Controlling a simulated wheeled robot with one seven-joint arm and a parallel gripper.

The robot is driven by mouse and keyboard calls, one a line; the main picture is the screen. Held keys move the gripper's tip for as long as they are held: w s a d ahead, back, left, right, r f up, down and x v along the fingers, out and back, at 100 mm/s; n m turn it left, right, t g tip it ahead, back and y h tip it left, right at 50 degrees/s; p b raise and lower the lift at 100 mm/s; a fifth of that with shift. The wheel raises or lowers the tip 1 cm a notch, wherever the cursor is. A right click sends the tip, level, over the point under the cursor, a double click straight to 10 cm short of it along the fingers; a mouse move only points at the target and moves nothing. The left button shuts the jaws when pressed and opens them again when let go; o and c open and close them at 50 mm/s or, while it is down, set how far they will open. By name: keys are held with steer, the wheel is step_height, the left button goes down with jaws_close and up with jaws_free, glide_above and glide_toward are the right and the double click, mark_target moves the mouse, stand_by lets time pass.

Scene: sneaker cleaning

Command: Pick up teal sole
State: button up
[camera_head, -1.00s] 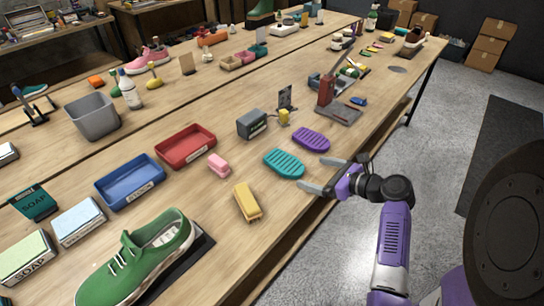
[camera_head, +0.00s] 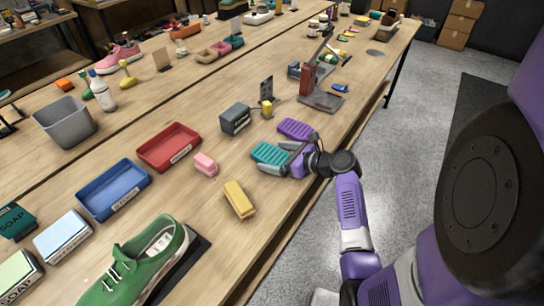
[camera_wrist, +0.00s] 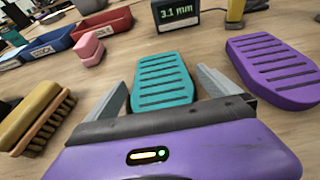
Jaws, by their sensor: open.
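The teal sole (camera_head: 268,154) lies flat on the wooden table near its front edge, with ridges across its top. In the wrist view the teal sole (camera_wrist: 163,80) lies straight ahead, its near end between the fingers. My gripper (camera_head: 282,158) is open around the near end of the teal sole; in the wrist view its fingers (camera_wrist: 160,92) stand on the left and right of it with gaps. Whether the fingertips touch the table cannot be told. A purple sole (camera_head: 296,129) lies just beyond, to the right of my gripper in the wrist view (camera_wrist: 275,68).
A yellow brush (camera_head: 239,199) and pink block (camera_head: 205,164) lie to the left. A gauge box (camera_head: 235,119), reading 3.1 mm in the wrist view, stands behind the soles. Red (camera_head: 169,163) and blue (camera_head: 84,199) trays and a green sneaker (camera_head: 130,268) are farther left.

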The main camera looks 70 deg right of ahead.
mark_target(277, 157)
steer(key=c, duration=1.4)
steer(key=shift+r, duration=0.1)
step_height(277, 157, up, 20)
steer(key=p, duration=0.1)
steer(key=shift+p, duration=0.3)
steer(key=shift+s, duration=0.15)
